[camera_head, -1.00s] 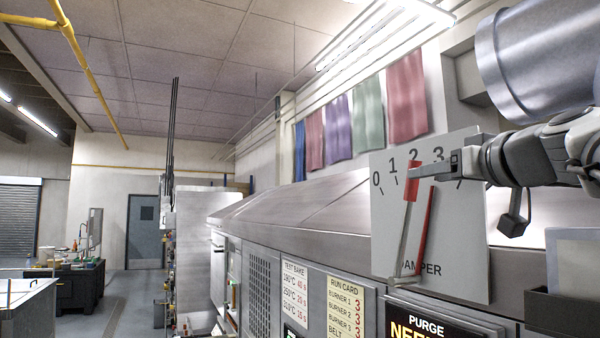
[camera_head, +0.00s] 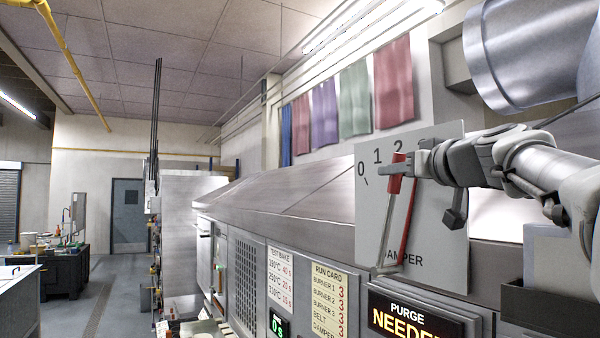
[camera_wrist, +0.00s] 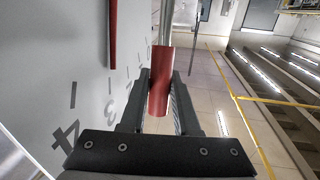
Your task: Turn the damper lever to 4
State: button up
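The white damper panel (camera_head: 440,225) carries the digits 0, 1 and 2 along its top; my arm covers most of what lies right of 2. The lever has a silver shaft (camera_head: 386,235) and a red grip (camera_head: 395,183), which stands just below the 2. A slim red bar (camera_head: 410,215) lies on the panel right of the shaft. My gripper (camera_head: 407,165) is at the grip from the right. In the wrist view, the red grip (camera_wrist: 159,95) sits between both fingers, which appear shut on it. The digit 4 (camera_wrist: 66,136) shows at lower left there.
A lit purge display (camera_head: 405,318) and a run card (camera_head: 328,300) are below the panel on the steel machine (camera_head: 250,250). Coloured cloths (camera_head: 355,98) hang on the wall behind. An open aisle (camera_head: 105,290) lies at left.

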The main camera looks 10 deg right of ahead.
grip_shut()
dwell(1.0)
jog(key=shift+s+d+f+b, duration=0.1)
jog(key=shift+s+f+b, duration=0.2)
jog(key=shift+b, duration=0.55)
jog(key=s+t+b, duration=0.1)
jog(key=b, duration=0.3)
jog(key=s+d+f+t+b, duration=0.1)
jog(key=b, duration=0.3)
jog(key=s+t+b, duration=0.1)
jog(key=s+b, duration=0.1)
jog(key=b, duration=0.3)
jog(key=shift+d+f+m+y, duration=0.3)
jog(key=shift+d+f, duration=0.05)
jog(key=shift+f, duration=0.05)
jog(key=o, duration=0.8)
grip_release()
jog(key=shift+s, duration=0.1)
jog(key=shift+c, duration=0.2)
